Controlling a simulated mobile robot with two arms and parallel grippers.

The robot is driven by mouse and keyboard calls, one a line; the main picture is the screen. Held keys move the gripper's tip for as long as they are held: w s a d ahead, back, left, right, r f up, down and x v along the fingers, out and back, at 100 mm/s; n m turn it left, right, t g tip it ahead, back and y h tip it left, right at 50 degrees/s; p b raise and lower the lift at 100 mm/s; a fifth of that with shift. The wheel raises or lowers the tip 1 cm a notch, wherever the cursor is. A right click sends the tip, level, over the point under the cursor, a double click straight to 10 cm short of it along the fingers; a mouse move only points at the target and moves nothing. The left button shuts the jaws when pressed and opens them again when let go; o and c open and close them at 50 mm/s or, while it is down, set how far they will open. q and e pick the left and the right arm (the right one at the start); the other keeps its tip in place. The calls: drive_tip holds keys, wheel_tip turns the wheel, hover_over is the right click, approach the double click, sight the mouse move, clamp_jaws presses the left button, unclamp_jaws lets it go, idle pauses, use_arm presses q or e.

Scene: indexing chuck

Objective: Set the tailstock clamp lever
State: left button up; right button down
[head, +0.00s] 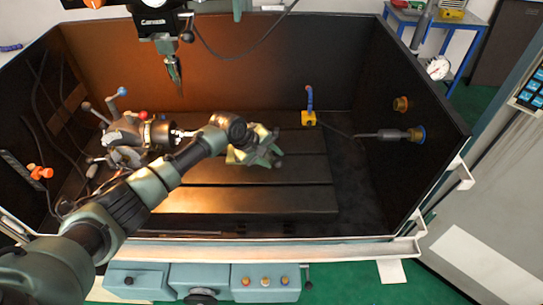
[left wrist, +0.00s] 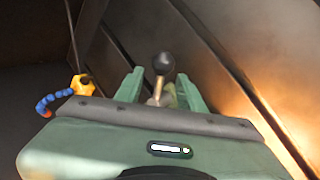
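The tailstock (head: 250,150) shows as a small pale grey-green body on the machine table, partly hidden behind my left wrist. The clamp lever (left wrist: 160,84) has a black ball knob (left wrist: 163,65) and a short brass-coloured stem. In the left wrist view it stands between the two green fingers of my left gripper (left wrist: 158,88), with visible gaps on both sides. The gripper is open. I cannot tell how deep the lever sits between the fingers. The lever's base is partly hidden by the gripper body. My right gripper is in neither view.
The indexing chuck (head: 128,138) with blue- and red-knobbed handles stands left on the slotted table (head: 235,200). A yellow block with a blue hose (head: 309,116) stands behind right. A pointed tool (head: 174,75) hangs above.

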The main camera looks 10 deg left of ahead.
use_arm(q)
clamp_jaws()
drive_tip(key=shift+f, duration=0.1)
drive_tip(key=shift+s+d+f, duration=0.1)
idle(1.3)
